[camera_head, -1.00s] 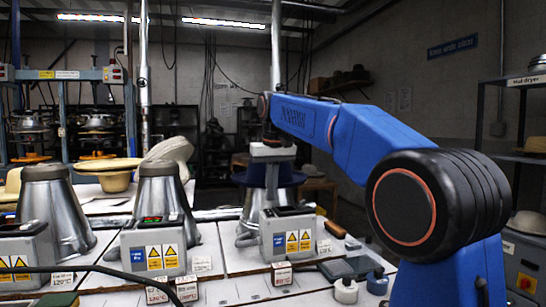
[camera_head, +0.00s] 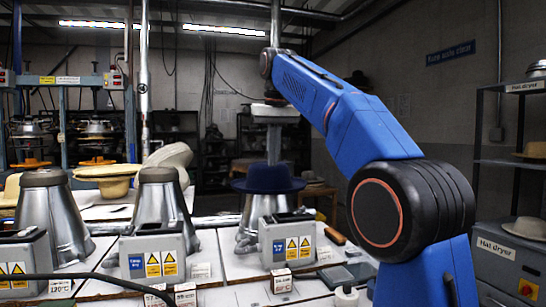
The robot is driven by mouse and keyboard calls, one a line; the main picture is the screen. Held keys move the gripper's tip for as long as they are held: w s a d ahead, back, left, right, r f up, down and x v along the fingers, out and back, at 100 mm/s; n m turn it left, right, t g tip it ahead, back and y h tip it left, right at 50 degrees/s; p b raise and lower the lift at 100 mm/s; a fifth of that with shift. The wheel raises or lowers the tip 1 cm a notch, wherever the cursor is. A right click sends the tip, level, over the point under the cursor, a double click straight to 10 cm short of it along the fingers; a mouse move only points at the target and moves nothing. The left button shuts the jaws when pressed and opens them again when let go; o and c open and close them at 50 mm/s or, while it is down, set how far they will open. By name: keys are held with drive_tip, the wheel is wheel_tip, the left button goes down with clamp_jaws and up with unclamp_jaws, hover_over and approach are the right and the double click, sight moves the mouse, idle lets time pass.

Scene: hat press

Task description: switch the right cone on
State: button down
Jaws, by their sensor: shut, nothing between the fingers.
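Straw hats (camera_head: 108,172) and a pale hat form lie behind the middle cone. Small temperature cards and a white pot (camera_head: 346,298) lie near the front. A shelf (camera_head: 510,160) and grey hat dryer (camera_head: 510,265) stand at the right. A dark cable crosses the front left.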

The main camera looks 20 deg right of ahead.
sight(268, 217)
idle(0.3)
drive_tip(key=w+f+n, duration=0.1)
drive_tip(key=n, duration=0.5)
drive_tip(key=w+f+n, duration=0.1)
drive_tip(key=n, duration=0.5)
drive_tip(key=w+n, duration=0.1)
drive_tip(key=n, duration=0.5)
drive_tip(key=shift+f+g, duration=0.4)
drive_tip(key=shift+f, duration=0.15)
drive_tip(key=f, duration=0.4)
drive_tip(key=w+f, duration=0.1)
drive_tip(key=f, duration=0.4)
drive_tip(key=w+f, duration=0.1)
drive_tip(key=f, duration=0.3)
drive_tip(key=shift+f, duration=0.35)
